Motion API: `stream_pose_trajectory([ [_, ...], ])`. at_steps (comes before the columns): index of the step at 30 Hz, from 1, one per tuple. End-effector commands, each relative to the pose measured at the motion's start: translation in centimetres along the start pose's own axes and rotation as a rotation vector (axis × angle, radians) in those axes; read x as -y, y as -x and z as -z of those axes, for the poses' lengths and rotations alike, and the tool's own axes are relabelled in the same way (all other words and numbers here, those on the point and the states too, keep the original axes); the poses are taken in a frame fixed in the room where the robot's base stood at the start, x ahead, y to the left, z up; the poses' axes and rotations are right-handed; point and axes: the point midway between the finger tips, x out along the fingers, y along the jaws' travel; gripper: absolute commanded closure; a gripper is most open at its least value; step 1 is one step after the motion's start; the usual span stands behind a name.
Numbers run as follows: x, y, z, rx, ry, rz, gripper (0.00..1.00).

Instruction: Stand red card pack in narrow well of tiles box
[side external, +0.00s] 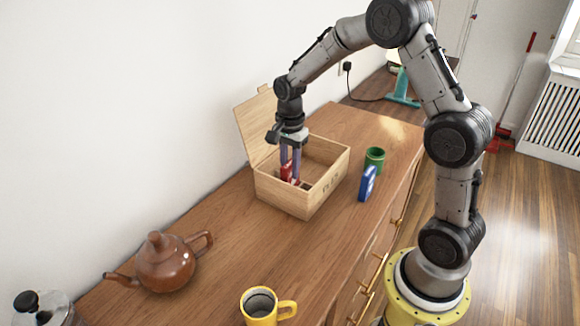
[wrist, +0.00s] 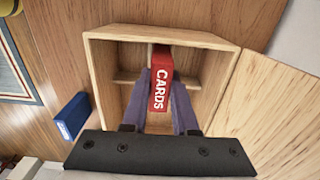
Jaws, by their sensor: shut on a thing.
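The red card pack (wrist: 161,80) is between the fingers of my gripper (wrist: 160,100) in the wrist view, with its CARDS lettering showing. In the side view my gripper (side external: 291,165) points down inside the open wooden tiles box (side external: 284,200), shut on the red card pack (side external: 287,172). The pack is upright, its lower part hidden by the box's front wall. The tiles box (wrist: 99,67) has inner dividers in the wrist view. The pack overlaps the divider area there; I cannot tell whether its bottom touches the floor. The box's lid (side external: 256,127) stands open at the back left.
A brown teapot (side external: 166,262) and a yellow mug (side external: 262,306) stand towards the front. The wooden top (side external: 225,240) between teapot and box is clear.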

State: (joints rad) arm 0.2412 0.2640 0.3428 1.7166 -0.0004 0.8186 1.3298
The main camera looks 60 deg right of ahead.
Motion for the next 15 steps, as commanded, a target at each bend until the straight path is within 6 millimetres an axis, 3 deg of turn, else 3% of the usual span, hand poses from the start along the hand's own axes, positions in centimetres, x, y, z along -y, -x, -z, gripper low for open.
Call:
stream_pose_trajectory([
  [15, 0.05, -0.71, 0.01, 0.0, 0.0, 0.001, 1.0],
])
